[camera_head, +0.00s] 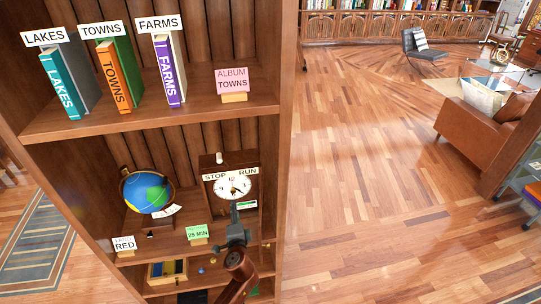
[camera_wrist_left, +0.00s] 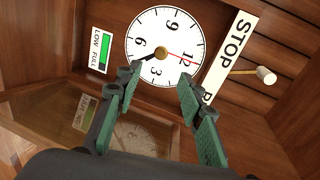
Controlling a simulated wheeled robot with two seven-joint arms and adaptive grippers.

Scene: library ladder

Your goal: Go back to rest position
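My left gripper (camera_head: 238,233) is in front of the clock (camera_head: 232,186) on the middle shelf of the bookcase. In the left wrist view the left gripper (camera_wrist_left: 158,82) has its two green-padded fingers spread apart with nothing between them. The white clock face (camera_wrist_left: 166,47) lies beyond the fingertips, with its STOP sign (camera_wrist_left: 232,48) and a knob (camera_wrist_left: 266,75) beside it. The gripper looks apart from the clock. My right gripper is not in view.
A globe (camera_head: 148,192) stands left of the clock. Cards reading RED (camera_head: 124,245) and 25 MIN (camera_head: 198,233) sit at the shelf edge. Books (camera_head: 115,80) and an ALBUM TOWNS card (camera_head: 232,81) are above. Open wooden floor (camera_head: 370,190) lies right; a brown sofa (camera_head: 480,135) is beyond.

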